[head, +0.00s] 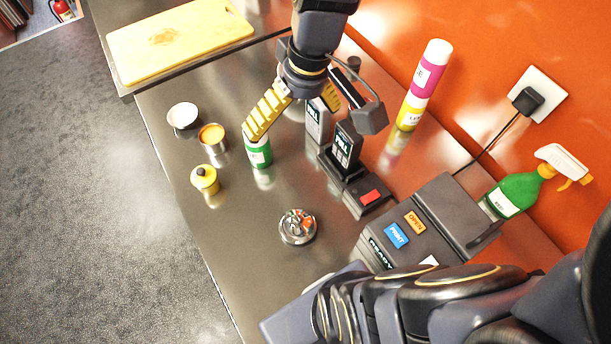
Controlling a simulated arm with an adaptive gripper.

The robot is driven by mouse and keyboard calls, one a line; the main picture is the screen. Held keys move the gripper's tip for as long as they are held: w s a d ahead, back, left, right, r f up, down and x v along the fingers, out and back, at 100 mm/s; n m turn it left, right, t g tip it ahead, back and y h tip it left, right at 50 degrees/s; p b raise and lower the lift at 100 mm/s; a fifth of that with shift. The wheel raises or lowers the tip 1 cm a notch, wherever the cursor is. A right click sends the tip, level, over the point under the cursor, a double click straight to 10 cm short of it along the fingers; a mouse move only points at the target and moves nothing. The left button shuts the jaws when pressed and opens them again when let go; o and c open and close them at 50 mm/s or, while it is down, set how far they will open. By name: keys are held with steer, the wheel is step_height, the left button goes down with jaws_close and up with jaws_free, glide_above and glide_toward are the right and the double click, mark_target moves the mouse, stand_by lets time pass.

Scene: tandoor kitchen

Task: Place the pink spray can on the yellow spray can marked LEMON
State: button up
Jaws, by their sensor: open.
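The pink spray can (428,76), with a white top and a pink band, stands on the yellow spray can (410,115) by the orange wall at the right. The yellow can's label shows only in part, with letters starting "LE". The two look in line and touching, though the exact seating is too small to tell. My gripper (308,124) is open and empty, to the left of the stacked cans and apart from them. Its yellow-padded left finger overlaps the top of a green-and-white can (258,152) in the head view; I cannot tell whether they touch.
A card terminal (346,150) and a grey box (318,121) stand beneath my gripper. A printer (420,225) and a green spray bottle (515,194) are at right. A white bowl (183,116), tins and an ashtray (297,227) stand left and front. A cutting board (180,40) lies behind.

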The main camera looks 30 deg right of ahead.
steer(key=s+a+g+h, duration=0.2)
steer(key=s+a, duration=0.3)
steer(key=s, duration=0.6)
steer(key=shift+s+f+g, duration=0.25)
steer(key=shift+f+g, duration=0.05)
steer(key=shift+f, duration=0.1)
